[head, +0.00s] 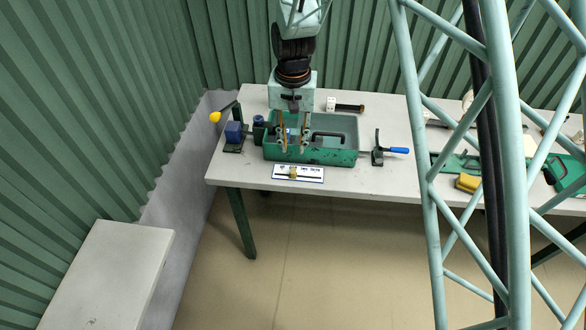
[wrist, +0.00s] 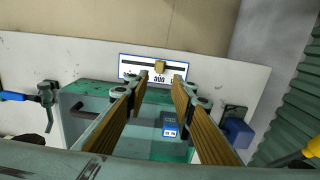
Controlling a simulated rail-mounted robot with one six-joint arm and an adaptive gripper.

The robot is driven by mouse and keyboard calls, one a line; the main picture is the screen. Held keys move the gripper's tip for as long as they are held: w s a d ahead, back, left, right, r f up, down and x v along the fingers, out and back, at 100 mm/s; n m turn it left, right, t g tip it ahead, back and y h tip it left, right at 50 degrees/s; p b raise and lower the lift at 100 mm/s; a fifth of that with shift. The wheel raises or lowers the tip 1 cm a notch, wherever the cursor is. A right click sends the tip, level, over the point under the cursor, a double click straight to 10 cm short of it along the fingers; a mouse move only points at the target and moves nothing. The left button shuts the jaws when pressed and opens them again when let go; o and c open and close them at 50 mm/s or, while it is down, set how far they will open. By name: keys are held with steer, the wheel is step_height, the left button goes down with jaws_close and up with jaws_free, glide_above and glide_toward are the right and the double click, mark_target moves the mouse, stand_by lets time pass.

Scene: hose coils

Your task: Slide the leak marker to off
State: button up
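The leak marker is a small brass-coloured slider (head: 293,171) on a white, blue-edged plate (head: 313,173) at the table's front edge. In the wrist view, the marker (wrist: 160,66) sits a little right of the middle of the dark slot on the plate (wrist: 128,70); the printed labels are too small to read surely. My gripper (head: 294,148) hangs pointing down over the green tray, behind the plate in the head view. In the wrist view, its two fingers (wrist: 160,78) are spread apart with nothing between them. They are apart from the marker.
The green tray (head: 312,157) holds a dark handle and a small blue labelled box (wrist: 170,126). The tabletop (head: 370,182) right of the plate is clear.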

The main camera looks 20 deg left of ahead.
mark_target(293, 170)
steer(key=shift+f+p, duration=0.3)
steer(key=shift+f, duration=5.85)
steer(key=shift+c, duration=0.3)
jaws_close()
